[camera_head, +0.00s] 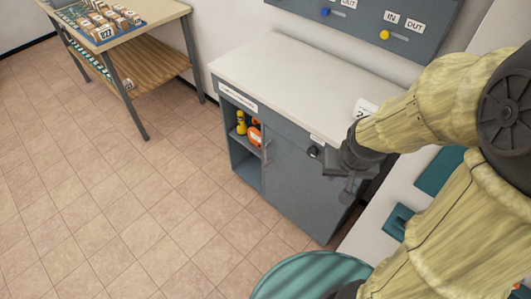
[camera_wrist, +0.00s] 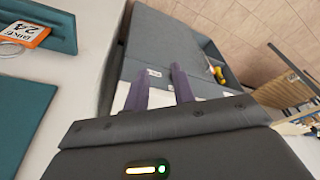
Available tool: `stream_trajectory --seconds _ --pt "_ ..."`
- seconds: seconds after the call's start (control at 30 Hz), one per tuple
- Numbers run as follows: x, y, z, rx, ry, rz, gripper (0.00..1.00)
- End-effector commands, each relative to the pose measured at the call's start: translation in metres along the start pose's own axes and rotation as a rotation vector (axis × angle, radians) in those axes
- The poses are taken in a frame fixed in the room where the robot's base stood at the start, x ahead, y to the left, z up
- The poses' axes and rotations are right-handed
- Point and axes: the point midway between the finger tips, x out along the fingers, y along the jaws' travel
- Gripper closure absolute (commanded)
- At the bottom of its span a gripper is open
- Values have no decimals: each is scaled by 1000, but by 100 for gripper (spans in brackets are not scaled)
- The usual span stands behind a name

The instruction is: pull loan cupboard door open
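The loan cupboard (camera_head: 290,192) is grey with a pale top, and its door on the right looks shut. My gripper (camera_head: 347,185) is in front of the cupboard's right side, right of the knob and well away from the handle. In the wrist view, my gripper's two dark fingers (camera_wrist: 161,84) are apart with nothing visible between them. The grey cupboard (camera_wrist: 165,40) lies beyond them. Whether the fingertips touch it is unclear.
An open shelf section (camera_head: 246,172) at the cupboard's left holds yellow and orange-red items. A table with parcels (camera_head: 160,12) stands at the back left. Teal panels (camera_head: 440,170) are close on the right. A teal round thing (camera_head: 310,275) is at the bottom. The tiled floor (camera_head: 120,215) is clear.

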Motion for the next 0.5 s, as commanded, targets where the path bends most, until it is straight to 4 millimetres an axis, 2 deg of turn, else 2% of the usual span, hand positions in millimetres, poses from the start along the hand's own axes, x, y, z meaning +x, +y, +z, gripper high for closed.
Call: stream_trajectory --seconds 0.03,0.5 --pt "22 -7 -3 -1 17 -9 74" --pt "209 -80 -75 116 385 -43 74"
